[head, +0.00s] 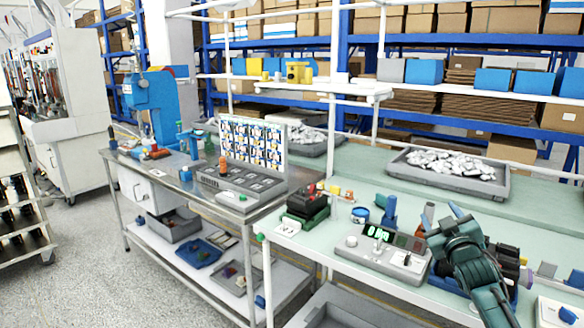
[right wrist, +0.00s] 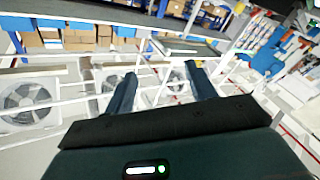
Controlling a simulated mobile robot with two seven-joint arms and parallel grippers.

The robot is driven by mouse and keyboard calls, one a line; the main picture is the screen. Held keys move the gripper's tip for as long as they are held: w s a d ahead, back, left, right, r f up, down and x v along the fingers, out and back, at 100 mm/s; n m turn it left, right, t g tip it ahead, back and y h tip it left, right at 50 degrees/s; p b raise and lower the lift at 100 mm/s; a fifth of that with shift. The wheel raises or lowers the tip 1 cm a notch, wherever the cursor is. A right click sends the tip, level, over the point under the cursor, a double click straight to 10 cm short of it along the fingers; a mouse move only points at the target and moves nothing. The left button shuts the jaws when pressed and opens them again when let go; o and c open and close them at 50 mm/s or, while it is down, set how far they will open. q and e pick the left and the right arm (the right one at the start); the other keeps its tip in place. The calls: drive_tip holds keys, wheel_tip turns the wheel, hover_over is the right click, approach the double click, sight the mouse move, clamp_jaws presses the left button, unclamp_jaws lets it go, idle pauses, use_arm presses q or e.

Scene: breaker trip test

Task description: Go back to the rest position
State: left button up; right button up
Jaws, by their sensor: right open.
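My right gripper (head: 443,222) is at the lower right of the head view, over the light green workbench (head: 330,262). Its dark teal arm comes in from the bottom edge. In the right wrist view the two fingers (right wrist: 160,70) are spread apart with nothing between them. A grey test unit with a lit green display (head: 372,256) sits on the bench just left of the gripper; the gripper hides part of what lies behind it. My left gripper does not show in either view.
A black and red device (head: 306,204) and a blue tool stand (head: 389,212) are on the bench. A grey bin of wrapped parts (head: 484,186) is farther back. A steel table (head: 160,170) with a blue press (head: 150,95) stands at left. Grey floor (head: 85,265) is open at lower left.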

drive_tip(key=s+a+f+g+y, duration=0.1)
drive_tip(key=s+a+f+g, duration=0.1)
drive_tip(key=s+a+f, duration=0.4)
drive_tip(key=s+a+f+m+g+y, duration=0.1)
drive_tip(key=s+a+f, duration=0.1)
drive_tip(key=s+f, duration=0.5)
drive_tip(key=s+a+f+g+y, duration=0.1)
drive_tip(key=s+a+f+g, duration=0.15)
drive_tip(key=f, duration=0.65)
drive_tip(key=s+a+f+g, duration=0.1)
drive_tip(key=s+a+f, duration=0.1)
drive_tip(key=s, duration=0.6)
drive_tip(key=s+a+f+g+y, duration=0.1)
drive_tip(key=s+a+f, duration=0.1)
drive_tip(key=s+a, duration=0.3)
drive_tip(key=s+a+f+m+g+y, duration=0.1)
drive_tip(key=s+a+f, duration=0.2)
drive_tip(key=s, duration=0.8)
drive_tip(key=shift+a, duration=0.25)
drive_tip(key=shift+s+d, duration=0.1)
